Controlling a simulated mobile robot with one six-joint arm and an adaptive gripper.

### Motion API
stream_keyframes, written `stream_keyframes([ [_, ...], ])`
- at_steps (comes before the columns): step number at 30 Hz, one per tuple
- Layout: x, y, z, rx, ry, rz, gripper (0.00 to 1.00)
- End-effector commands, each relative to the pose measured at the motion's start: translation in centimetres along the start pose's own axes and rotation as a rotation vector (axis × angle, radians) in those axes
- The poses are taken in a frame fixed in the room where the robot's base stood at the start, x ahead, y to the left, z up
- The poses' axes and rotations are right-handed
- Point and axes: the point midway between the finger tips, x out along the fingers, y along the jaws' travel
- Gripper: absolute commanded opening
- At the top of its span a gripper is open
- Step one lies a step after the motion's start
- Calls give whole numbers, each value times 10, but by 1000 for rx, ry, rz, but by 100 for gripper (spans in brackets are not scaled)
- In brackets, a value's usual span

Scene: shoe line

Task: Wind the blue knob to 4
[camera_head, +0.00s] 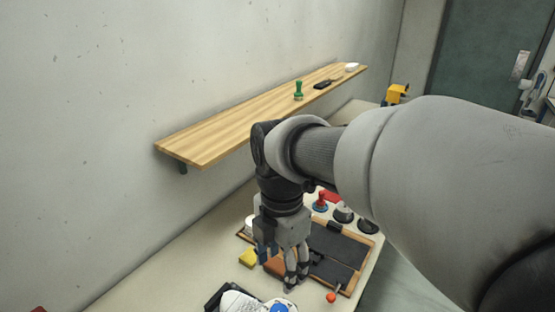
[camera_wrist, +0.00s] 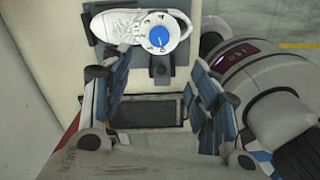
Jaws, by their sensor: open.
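The blue knob (camera_wrist: 160,36) sits on a round white dial with dark marks; the marks are too small to read surely. In the wrist view it is at the top, beside a white shoe (camera_wrist: 115,27). In the head view the blue knob (camera_head: 279,308) shows at the bottom edge, partly cut off, with the white shoe (camera_head: 238,303) to its left. My gripper (camera_head: 281,274) points down over the bench, a little beyond the knob in the head view. In the wrist view its fingers (camera_wrist: 157,92) are apart, with nothing between them, and do not touch the knob.
A wood-framed dark tray (camera_head: 335,245) lies right of my gripper. A wooden shelf (camera_head: 225,125) with a green-handled item (camera_head: 298,91) runs along the wall.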

Motion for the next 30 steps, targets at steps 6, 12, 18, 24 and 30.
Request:
stream_keyframes([
  [6,12,5,-2,-78,5,-14,56],
  [12,50,4,-2,-75,6,-15,56],
  [18,94,3,-2,-74,6,-15,56],
  [24,137,3,-2,-73,5,-14,56],
  [30,165,3,-2,-73,5,-13,56],
])
